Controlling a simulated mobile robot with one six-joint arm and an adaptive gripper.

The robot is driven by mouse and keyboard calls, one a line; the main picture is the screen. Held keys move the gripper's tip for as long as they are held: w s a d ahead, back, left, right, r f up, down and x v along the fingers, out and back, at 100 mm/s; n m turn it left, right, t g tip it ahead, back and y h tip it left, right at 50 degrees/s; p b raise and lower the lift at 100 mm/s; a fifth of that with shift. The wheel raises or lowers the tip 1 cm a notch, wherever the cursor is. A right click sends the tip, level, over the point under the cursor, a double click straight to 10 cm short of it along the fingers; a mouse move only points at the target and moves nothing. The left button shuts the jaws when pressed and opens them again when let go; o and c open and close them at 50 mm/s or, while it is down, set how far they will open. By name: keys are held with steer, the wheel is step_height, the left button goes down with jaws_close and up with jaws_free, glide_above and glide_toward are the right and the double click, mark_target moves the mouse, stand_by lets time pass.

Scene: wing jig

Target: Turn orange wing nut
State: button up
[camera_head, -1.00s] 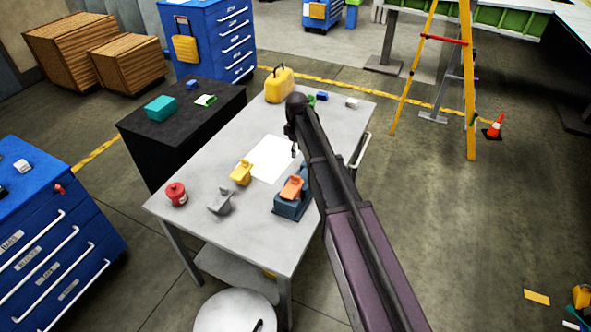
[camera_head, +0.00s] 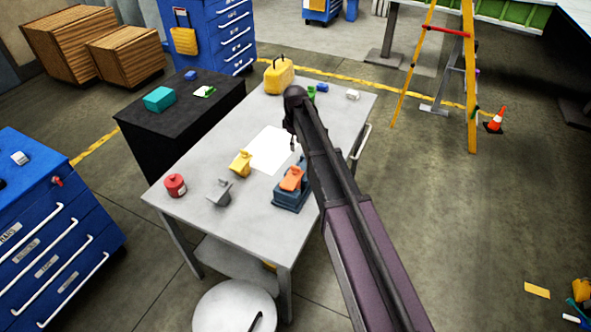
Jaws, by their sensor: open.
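The orange wing nut (camera_head: 291,178) sits on a dark blue block-like base (camera_head: 287,199) near the right front edge of the grey table (camera_head: 190,215). My arm reaches from the bottom right over the table's right side. Only a small dark part of my gripper (camera_head: 293,143) shows below the arm's far end, above the table and beyond the orange wing nut in the picture. It is open and holds nothing that I can see. The arm hides part of the table close to the base's right side.
A yellow wing-nut-like piece (camera_head: 240,163), a grey one (camera_head: 219,192) and a red can (camera_head: 175,185) stand left of the base. White paper (camera_head: 270,150) lies mid-table. A yellow case (camera_head: 279,76) stands behind.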

mark_target(295, 167)
steer(key=shift+f+b, duration=5.55)
steer(key=shift+f, duration=0.3)
jaws_close()
